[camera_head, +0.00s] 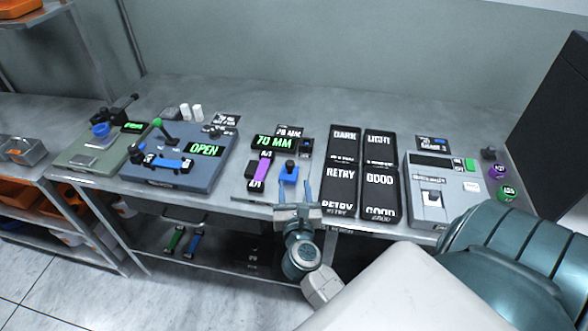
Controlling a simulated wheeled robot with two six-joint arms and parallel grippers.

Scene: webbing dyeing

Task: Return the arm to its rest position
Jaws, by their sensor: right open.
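My right gripper (294,186) is at the front edge of the metal table (365,112), its two thin fingers apart and pointing away over the tabletop. A small blue piece with a black knob (290,166) shows between and just beyond the fingertips. I cannot tell whether the fingers touch it. The forearm and wrist of my right arm run down from the gripper in front of the table edge. A large teal link of my own arm fills the lower right. My left gripper is not in view.
Left of the gripper are a purple strip (262,170) and a "70 MM" display (275,143). A blue-grey "OPEN" device (180,180) stands further left. Black label trays (341,178) and a grey machine (440,208) stand to the right. Small purple and green spools (507,192) sit near the right edge.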

